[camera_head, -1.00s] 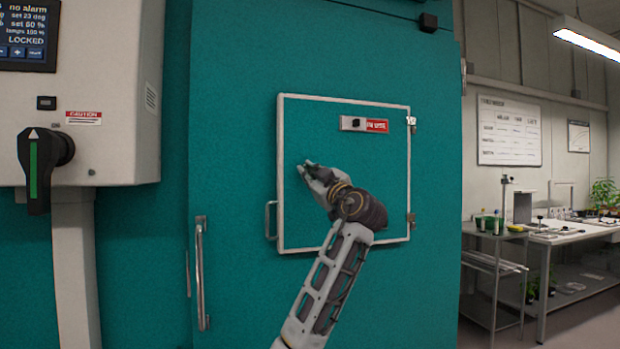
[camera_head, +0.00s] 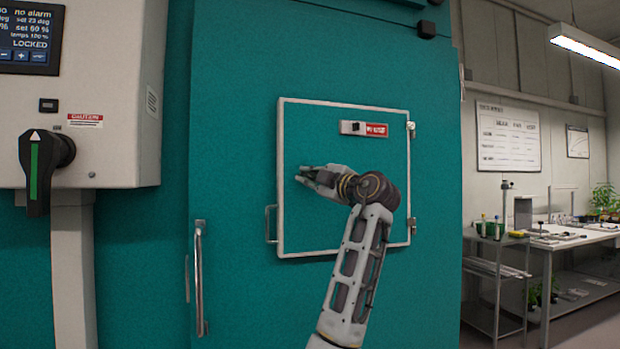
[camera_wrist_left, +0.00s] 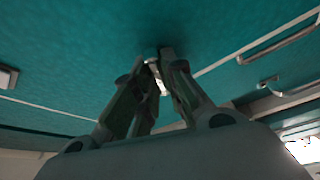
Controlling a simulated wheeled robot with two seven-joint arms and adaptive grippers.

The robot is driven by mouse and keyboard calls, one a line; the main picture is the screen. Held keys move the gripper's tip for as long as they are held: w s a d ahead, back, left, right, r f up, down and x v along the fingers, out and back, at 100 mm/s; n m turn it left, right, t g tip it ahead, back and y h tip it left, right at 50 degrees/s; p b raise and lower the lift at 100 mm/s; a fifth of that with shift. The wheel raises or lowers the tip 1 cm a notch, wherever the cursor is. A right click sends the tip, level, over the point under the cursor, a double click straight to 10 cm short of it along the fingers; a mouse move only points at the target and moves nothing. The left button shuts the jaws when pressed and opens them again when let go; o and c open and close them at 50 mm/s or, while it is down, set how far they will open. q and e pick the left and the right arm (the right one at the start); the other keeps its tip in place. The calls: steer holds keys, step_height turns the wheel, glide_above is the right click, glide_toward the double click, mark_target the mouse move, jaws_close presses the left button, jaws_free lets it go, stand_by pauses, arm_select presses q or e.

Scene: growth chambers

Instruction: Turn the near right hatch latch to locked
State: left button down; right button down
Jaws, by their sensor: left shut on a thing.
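The hatch (camera_head: 345,220) is a teal panel in a pale square frame, set in a large teal door. My left gripper (camera_head: 303,176) is in front of its left half, fingers pointing left, near the frame's left side. In the left wrist view, my left gripper (camera_wrist_left: 158,62) is shut on a small pale piece (camera_wrist_left: 160,84), probably the hatch latch. The fingers hide most of it, and I cannot read its turn position. My right gripper is not in view.
A bar handle (camera_head: 269,224) stands on the hatch's left edge, and a long door handle (camera_head: 199,278) is further left. A red-and-grey label plate (camera_head: 363,128) is above the gripper. A control box (camera_head: 110,100) with a black rotary switch (camera_head: 40,165) is at left.

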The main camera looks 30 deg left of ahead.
arm_select(q)
steer(key=shift+n, duration=0.5)
steer(key=shift+n+g+h+p, duration=0.5)
steer(key=shift+n+p, duration=0.1)
steer(key=shift+n, duration=0.5)
steer(key=shift+n+p, duration=0.35)
steer(key=shift+n, duration=0.55)
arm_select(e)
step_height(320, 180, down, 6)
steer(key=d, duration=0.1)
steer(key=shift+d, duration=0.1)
arm_select(q)
steer(key=c, duration=1.5)
jaws_free()
steer(key=shift+r+v, duration=0.15)
steer(key=shift+v, duration=2.85)
steer(key=shift+r+v, duration=0.15)
steer(key=shift+v, duration=2.85)
